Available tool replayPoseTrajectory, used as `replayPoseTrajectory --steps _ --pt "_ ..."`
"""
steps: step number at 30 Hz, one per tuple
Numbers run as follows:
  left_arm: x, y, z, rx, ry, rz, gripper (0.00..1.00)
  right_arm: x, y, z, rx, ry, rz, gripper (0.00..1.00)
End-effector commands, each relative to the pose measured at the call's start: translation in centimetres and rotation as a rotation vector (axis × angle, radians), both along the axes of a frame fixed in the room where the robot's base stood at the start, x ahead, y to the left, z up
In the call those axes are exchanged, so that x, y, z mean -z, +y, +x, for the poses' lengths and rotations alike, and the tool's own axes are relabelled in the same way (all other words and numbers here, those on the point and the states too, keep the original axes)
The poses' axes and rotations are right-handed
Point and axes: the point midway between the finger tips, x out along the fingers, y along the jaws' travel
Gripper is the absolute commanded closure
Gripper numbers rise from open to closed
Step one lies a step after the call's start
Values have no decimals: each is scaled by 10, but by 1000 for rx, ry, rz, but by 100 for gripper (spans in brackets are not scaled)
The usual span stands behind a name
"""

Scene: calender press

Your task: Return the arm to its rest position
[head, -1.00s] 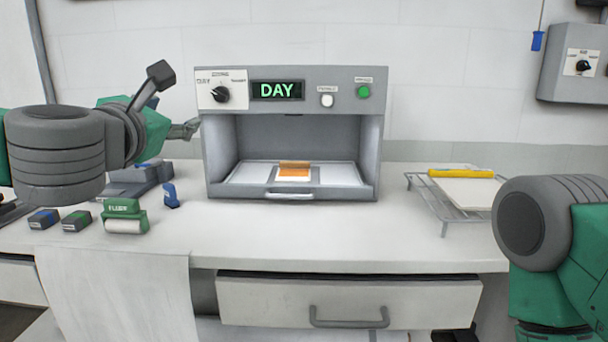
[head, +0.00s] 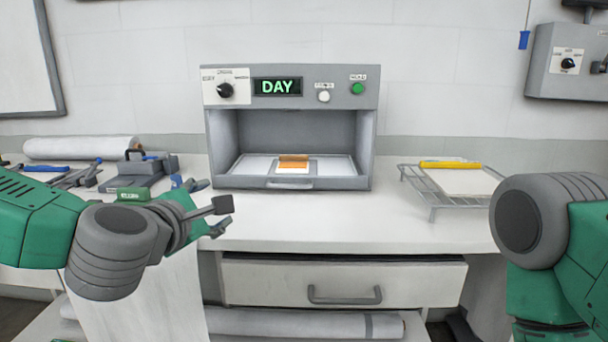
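My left arm comes in from the left.
The white bench (head: 340,215) has a wire rack (head: 432,212) with a pale slab and yellow rod at right. At left are a grey block (head: 130,180), a green-labelled item (head: 133,194) and tools. A drawer (head: 342,280) sits below. The bench between press and rack is clear.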

Motion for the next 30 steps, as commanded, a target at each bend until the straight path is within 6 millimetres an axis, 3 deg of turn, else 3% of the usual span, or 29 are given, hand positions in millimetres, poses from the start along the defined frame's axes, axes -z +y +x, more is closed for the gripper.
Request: replayPoseTrajectory --steps 5,8,12,18,21,24,27,30 --pt "104 -20 -28 173 120 297 48 0 0 0 0 0 0 100" --pt "175 -23 -59 324 203 510 48 0 0 0 0 0 0 100" --pt "266 -13 -117 573 307 795 48 0 0 0 0 0 0 100" --pt "367 32 -221 1011 436 1165 48 0 0 0 0 0 0 100" --pt "398 64 -270 1242 482 1310 48 0 0 0 0 0 0 100" --pt "414 93 -308 1438 509 1414 48 0 0 0 0 0 0 100" --pt "421 114 -332 1577 524 1473 48 0 0 0 0 0 0 100" --pt "423 125 -344 1647 529 1499 48 0 0 0 0 0 0 100"
